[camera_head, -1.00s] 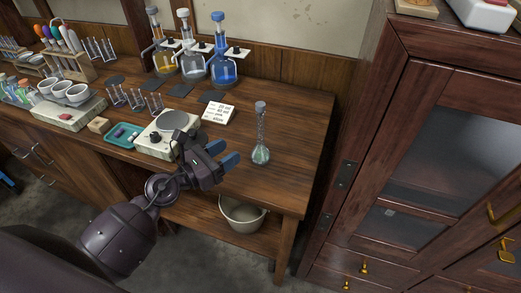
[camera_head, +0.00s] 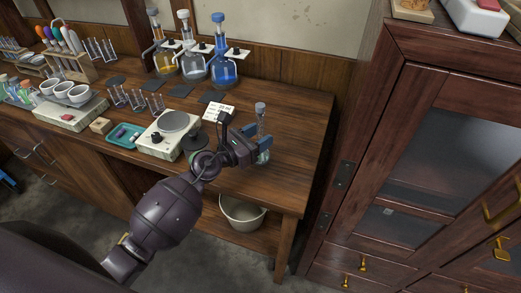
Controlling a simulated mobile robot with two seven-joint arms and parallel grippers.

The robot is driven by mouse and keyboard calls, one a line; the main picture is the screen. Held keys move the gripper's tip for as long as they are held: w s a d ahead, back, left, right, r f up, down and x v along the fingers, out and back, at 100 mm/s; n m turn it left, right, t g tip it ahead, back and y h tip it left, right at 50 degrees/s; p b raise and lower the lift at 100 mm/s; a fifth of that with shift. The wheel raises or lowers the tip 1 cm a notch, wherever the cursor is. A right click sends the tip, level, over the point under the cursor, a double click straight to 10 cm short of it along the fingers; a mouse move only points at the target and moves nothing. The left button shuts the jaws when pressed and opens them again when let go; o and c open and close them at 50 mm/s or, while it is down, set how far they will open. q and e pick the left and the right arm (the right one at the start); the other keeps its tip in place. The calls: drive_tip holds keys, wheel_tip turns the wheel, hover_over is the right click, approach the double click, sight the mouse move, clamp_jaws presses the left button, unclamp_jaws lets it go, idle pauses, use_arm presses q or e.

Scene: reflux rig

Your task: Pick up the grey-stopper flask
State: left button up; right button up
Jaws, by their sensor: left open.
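The grey-stopper flask (camera_head: 261,120) stands upright on the right part of the wooden bench, with a tall neck and a little pale green content at its base. My left gripper (camera_head: 262,137) is open at the flask, its blue fingertips by the lower neck. The gripper hides part of the flask's neck and body. I cannot tell whether the fingers touch the glass. My right gripper is not in view.
A white label card (camera_head: 219,111) lies behind the gripper. A balance (camera_head: 163,139) and a teal tray (camera_head: 124,136) are to the left. A cabinet (camera_head: 420,150) rises on the right.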

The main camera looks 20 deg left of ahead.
use_arm(q)
drive_tip(key=shift+w+d, duration=0.15)
drive_tip(key=shift+w, duration=0.05)
drive_tip(key=shift+c, duration=0.3)
drive_tip(key=c, duration=0.5)
clamp_jaws()
drive_tip(key=shift+r, duration=0.1)
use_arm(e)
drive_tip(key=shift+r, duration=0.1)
use_arm(q)
drive_tip(key=shift+r, duration=0.15)
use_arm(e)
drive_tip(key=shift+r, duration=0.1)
